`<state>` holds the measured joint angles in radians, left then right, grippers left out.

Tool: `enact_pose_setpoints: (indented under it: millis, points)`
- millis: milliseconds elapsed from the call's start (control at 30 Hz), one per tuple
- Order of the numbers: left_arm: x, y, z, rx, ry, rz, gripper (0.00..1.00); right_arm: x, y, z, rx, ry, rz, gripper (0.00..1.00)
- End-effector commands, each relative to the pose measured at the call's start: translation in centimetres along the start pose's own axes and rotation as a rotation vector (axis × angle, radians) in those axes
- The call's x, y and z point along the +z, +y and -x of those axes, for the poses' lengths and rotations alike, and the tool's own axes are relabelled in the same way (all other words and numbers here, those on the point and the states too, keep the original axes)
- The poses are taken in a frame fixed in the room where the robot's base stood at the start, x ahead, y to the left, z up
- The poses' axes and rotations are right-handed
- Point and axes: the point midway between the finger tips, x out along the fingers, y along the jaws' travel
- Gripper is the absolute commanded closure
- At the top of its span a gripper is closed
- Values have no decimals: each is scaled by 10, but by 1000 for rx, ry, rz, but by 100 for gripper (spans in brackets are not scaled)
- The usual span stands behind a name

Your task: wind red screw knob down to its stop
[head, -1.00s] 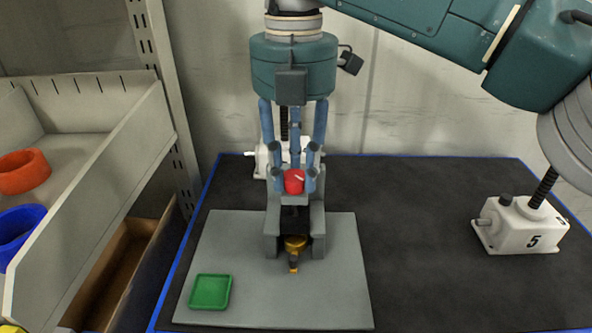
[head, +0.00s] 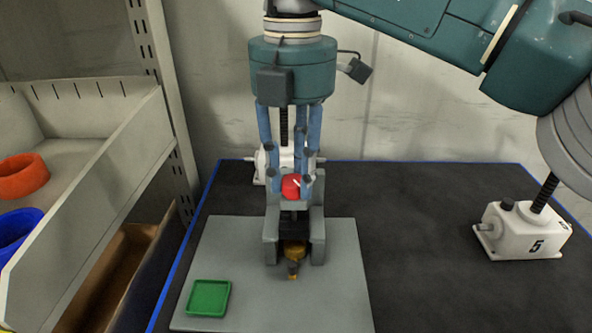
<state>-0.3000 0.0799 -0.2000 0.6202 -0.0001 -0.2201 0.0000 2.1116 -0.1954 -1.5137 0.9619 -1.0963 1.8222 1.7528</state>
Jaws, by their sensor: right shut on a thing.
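The red screw knob (head: 291,187) sits at the top of a grey screw-jack frame, with a white mark on its top. My right gripper (head: 289,181) comes down from above with its blue fingers around the knob, shut on it. The grey frame (head: 317,238) stands upright on a light grey plate (head: 340,285). A dark screw and a brass-coloured part (head: 294,252) show low between the frame's uprights. The fingers partly cover the knob's sides. My left gripper is not in view.
A green tray (head: 208,298) lies on the plate's front left. A white screw jack marked 5 (head: 522,232) stands at right; another white jack (head: 262,166) is behind my gripper. Shelving with an orange ring (head: 22,178) and a blue ring (head: 17,235) is at left.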

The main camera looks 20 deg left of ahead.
Motion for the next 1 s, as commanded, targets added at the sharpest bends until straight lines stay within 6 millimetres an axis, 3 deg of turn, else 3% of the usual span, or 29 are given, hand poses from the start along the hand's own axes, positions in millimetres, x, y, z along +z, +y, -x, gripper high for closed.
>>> enact_pose_setpoints:
  millis: [33,67,133,467,567,800,1000]
  points:
    - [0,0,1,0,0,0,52,-4,2,4,10,7,5,98]
    - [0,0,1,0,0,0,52,-4,2,4,10,7,5,66]
    - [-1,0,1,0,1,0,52,-3,2,4,9,6,5,52]
    - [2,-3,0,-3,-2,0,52,-1,1,3,4,2,2,52]
    - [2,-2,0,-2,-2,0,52,-2,1,12,4,1,1,52]
    - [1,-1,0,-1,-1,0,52,-5,2,54,7,0,2,52]
    - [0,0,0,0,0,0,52,-5,2,73,6,0,4,52]
